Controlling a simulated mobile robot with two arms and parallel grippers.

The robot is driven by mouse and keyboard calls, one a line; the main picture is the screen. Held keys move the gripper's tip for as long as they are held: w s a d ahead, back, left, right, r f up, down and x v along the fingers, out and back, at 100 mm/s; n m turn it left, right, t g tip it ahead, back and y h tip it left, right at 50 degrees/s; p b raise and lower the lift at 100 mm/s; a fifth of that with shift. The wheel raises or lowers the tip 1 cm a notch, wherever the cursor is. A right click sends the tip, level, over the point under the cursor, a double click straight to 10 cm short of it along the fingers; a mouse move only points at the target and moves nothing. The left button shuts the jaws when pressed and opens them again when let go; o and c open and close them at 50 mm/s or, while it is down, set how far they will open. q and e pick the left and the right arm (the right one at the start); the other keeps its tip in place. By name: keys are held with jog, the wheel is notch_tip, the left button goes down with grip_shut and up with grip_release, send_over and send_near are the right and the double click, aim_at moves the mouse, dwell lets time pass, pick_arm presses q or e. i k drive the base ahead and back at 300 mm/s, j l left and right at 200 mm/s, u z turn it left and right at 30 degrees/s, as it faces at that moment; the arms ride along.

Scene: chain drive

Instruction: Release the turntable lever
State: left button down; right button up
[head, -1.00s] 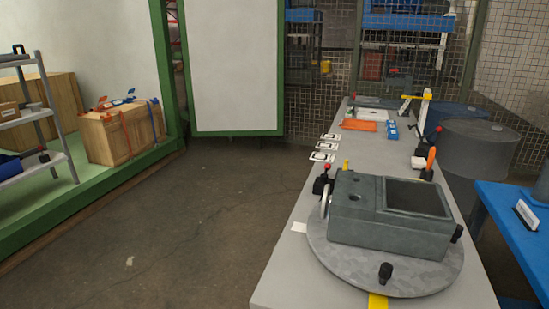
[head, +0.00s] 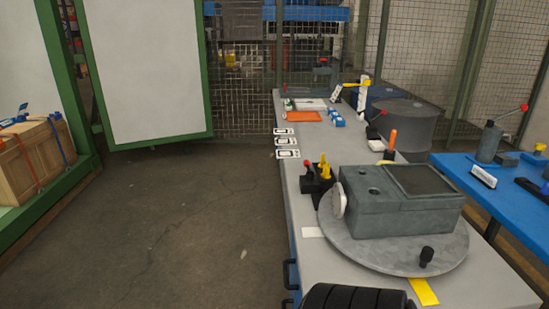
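The round grey turntable (head: 350,245) lies on the light grey bench, with a grey-green housing (head: 400,218) on top of it. A black knob (head: 426,256) stands upright near the turntable's front rim. At the turntable's left-back side is a black block (head: 314,185) with a red-tipped piece (head: 308,164) and yellow pieces (head: 324,168); I cannot tell for sure which part is the turntable lever. A pale disc (head: 339,199) sits on the housing's left side. Neither of my grippers is recognisable in view.
A black ribbed shape, possibly part of my arm, covers the bench's front edge. The grey bench (head: 312,255) runs away from me, with an orange tray (head: 304,116) farther back. A blue table (head: 450,170) stands on the right. The floor (head: 190,220) on the left is clear.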

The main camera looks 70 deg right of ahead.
aim_at(310, 174)
jog(key=i+z, duration=0.25)
jog(key=i, duration=0.2)
jog(key=i+j+z, duration=0.25)
jog(key=i, duration=0.2)
jog(key=i+l+z, duration=0.15)
jog(key=z, duration=0.3)
jog(key=i+z, duration=0.6)
jog(key=z, duration=0.25)
jog(key=i+j+z, duration=0.2)
jog(key=z, duration=0.25)
jog(key=i+j+z, duration=0.2)
jog(key=z, duration=0.25)
jog(key=i+z, duration=0.25)
jog(key=z, duration=0.2)
jog(key=i+j+z, duration=0.15)
jog(key=z, duration=0.3)
jog(key=i+j+z, duration=0.25)
jog(key=z, duration=0.2)
jog(key=i+j+z, duration=0.2)
jog(key=z, duration=0.25)
